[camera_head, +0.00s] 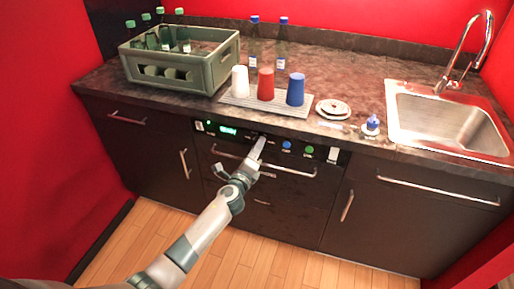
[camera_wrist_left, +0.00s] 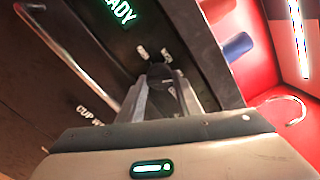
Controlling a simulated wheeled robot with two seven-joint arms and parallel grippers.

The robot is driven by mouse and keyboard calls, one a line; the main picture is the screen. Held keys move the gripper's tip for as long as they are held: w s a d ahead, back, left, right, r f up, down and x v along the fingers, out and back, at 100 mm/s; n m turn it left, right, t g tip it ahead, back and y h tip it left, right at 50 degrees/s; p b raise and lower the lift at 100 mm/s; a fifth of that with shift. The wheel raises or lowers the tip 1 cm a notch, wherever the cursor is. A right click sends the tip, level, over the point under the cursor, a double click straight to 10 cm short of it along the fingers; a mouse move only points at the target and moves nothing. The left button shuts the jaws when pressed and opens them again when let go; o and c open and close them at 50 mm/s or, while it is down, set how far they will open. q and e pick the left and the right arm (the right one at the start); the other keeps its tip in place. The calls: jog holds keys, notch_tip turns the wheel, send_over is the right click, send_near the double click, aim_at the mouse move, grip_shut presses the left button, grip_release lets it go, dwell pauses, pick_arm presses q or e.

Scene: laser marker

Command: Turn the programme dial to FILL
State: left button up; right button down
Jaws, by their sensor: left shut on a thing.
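The dark programme dial (camera_wrist_left: 158,72) sits on the front panel, between my fingertips in the left wrist view. My left gripper (camera_head: 261,139) reaches up to the middle of the panel (camera_head: 318,158) in the head view and is shut on the dial. It also shows in the left wrist view (camera_wrist_left: 161,88), one finger on each side of the dial. In the head view the gripper mostly hides the dial. Small white labels surround it; part of one reads "CUP W", and I cannot make out FILL or where the dial points. My right gripper is not in view.
The green display (camera_head: 228,131) left of the dial reads READY. Blue (camera_head: 286,145) and green (camera_head: 309,149) buttons lie to its right. A handle bar (camera_head: 300,172) runs below the panel. Cups, a bottle crate (camera_head: 180,75) and a sink (camera_head: 445,122) are above.

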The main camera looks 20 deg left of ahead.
pick_arm(q)
jog(key=shift+f+m, duration=0.1)
jog(key=shift+m, duration=0.2)
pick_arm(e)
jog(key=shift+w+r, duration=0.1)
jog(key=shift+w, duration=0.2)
pick_arm(q)
jog(key=o, duration=1)
jog(key=shift+o, duration=0.2)
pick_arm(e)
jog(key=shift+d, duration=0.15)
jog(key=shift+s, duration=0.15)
pick_arm(q)
jog(key=shift+s, duration=0.15)
jog(key=s, duration=1.7)
jog(key=shift+a+b, duration=0.3)
jog(key=shift+b, duration=0.1)
